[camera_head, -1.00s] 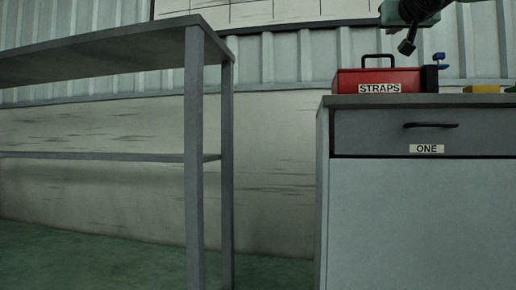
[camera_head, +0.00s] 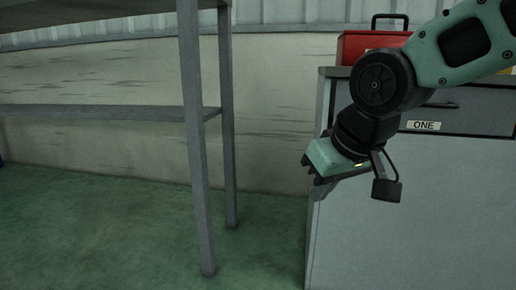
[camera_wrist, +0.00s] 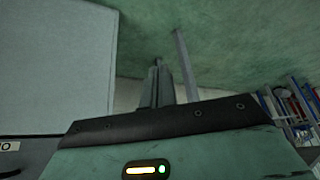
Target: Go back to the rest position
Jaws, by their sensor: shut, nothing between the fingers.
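My gripper (camera_head: 308,170) hangs in the head view in front of the left edge of the grey cabinet (camera_head: 420,210), pointing down and left. In the wrist view its fingers (camera_wrist: 157,85) are together with nothing between them. My green and black arm reaches in from the upper right of the head view and covers part of the cabinet. No rest position is marked in either view.
A red box (camera_head: 370,46) stands on the cabinet, partly behind my arm. The cabinet drawer (camera_head: 480,110) is labelled ONE. A grey metal rack (camera_head: 190,130) stands on the left. Green floor (camera_head: 100,220) is open in front. Filled shelves (camera_wrist: 300,105) show in the wrist view.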

